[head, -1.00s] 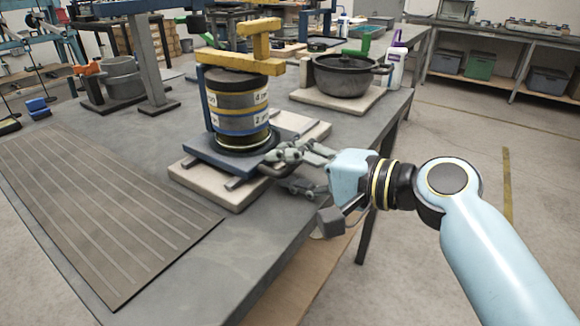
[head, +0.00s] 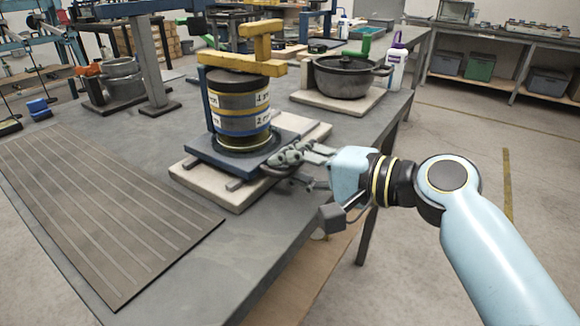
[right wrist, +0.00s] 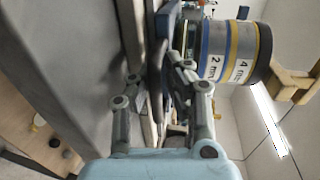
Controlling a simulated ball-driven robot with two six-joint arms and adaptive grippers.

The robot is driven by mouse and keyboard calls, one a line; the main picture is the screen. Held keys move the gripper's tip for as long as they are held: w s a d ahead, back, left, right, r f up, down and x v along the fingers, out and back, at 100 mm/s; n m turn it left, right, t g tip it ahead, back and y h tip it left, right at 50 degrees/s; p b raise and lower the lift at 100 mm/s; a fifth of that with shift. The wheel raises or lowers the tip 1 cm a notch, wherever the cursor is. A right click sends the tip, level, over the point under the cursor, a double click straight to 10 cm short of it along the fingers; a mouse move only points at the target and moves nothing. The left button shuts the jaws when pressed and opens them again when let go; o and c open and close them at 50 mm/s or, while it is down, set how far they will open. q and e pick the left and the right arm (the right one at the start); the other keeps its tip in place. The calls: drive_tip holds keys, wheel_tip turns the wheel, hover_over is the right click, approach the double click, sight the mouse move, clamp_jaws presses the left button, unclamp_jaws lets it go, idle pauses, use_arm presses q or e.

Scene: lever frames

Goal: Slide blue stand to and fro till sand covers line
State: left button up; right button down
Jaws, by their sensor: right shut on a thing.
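The blue stand (head: 232,172) has a flat base and a left post, and carries a stack of round sieves (head: 238,108) with blue and yellow bands and size labels. It sits on rails over a pale board (head: 222,196). In the right wrist view my right gripper (right wrist: 158,78) has a finger on each side of the edge, and the labelled sieves (right wrist: 228,55) show beyond. I cannot make out sand or a line. My left gripper is out of view.
A yellow clamp arm (head: 240,62) lies over the sieves. A black pot (head: 343,77) and a white bottle (head: 396,68) stand behind to the right. A grooved dark mat (head: 100,210) lies at left. The table's front right edge is close to my right arm.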

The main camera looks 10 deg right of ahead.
drive_tip(key=w+d, duration=0.2)
drive_tip(key=d, duration=0.1)
drive_tip(key=w+d+f+b, duration=0.1)
drive_tip(key=w+d, duration=0.2)
drive_tip(key=shift+w+f+b, duration=0.15)
drive_tip(key=shift+f+b, duration=0.05)
drive_tip(key=shift+b, duration=0.1)
drive_tip(key=shift+w+r, duration=0.1)
drive_tip(key=c, duration=2)
unclamp_jaws()
drive_tip(key=o, duration=0.6)
drive_tip(key=shift+r, duration=0.15)
drive_tip(key=shift+o, duration=0.2)
drive_tip(key=shift+r, duration=0.1)
drive_tip(key=v, duration=1.2)
